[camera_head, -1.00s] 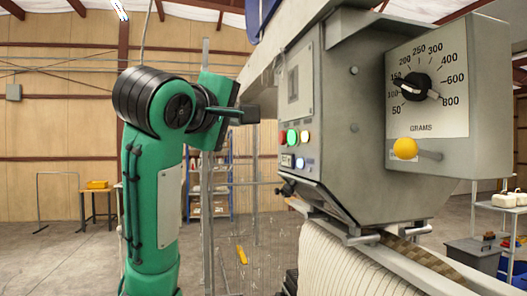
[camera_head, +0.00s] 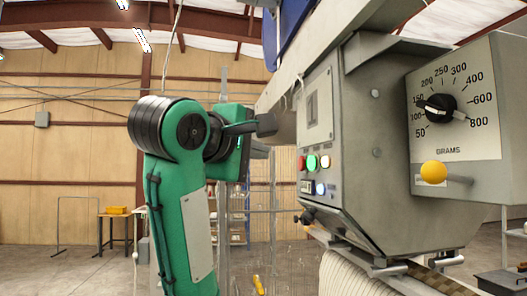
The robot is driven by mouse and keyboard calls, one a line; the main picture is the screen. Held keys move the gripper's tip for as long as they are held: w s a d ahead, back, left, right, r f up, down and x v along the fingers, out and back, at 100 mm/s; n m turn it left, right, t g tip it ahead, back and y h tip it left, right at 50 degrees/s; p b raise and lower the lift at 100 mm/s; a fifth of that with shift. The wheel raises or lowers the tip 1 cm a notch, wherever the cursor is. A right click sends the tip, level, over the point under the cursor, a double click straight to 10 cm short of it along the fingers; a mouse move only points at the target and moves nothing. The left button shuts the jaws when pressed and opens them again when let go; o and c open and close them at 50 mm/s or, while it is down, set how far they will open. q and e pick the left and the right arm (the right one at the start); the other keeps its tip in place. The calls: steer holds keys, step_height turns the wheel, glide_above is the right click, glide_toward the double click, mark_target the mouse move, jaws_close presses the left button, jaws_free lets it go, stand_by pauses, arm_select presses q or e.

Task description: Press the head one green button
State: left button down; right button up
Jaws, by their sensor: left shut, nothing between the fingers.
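The green button (camera_head: 312,162) is a round lit button on the left-facing side panel of the grey filling machine (camera_head: 345,150). A red button (camera_head: 301,163) sits to its left and a pale lit button (camera_head: 325,162) to its right. My left gripper (camera_head: 266,125) has dark fingers that are shut and empty. It points right toward the panel, above and left of the green button in the picture, and appears apart from it. My green left arm rises from below. The right gripper is not in view.
A dial marked in grams (camera_head: 440,107) with a yellow knob (camera_head: 433,172) is on the machine's front. A blue-lit button (camera_head: 320,188) lies below the green one. A white ribbed bag (camera_head: 352,275) hangs beneath. A small table (camera_head: 116,227) stands far left.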

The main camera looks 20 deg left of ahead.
mark_target(311, 163)
arm_select(q)
steer(key=w+d+f+p, duration=0.1)
steer(key=w+d+p, duration=0.3)
steer(key=w, duration=0.7)
steer(key=shift+f+p, duration=0.15)
steer(key=shift+p, duration=0.2)
steer(key=shift+d, duration=0.2)
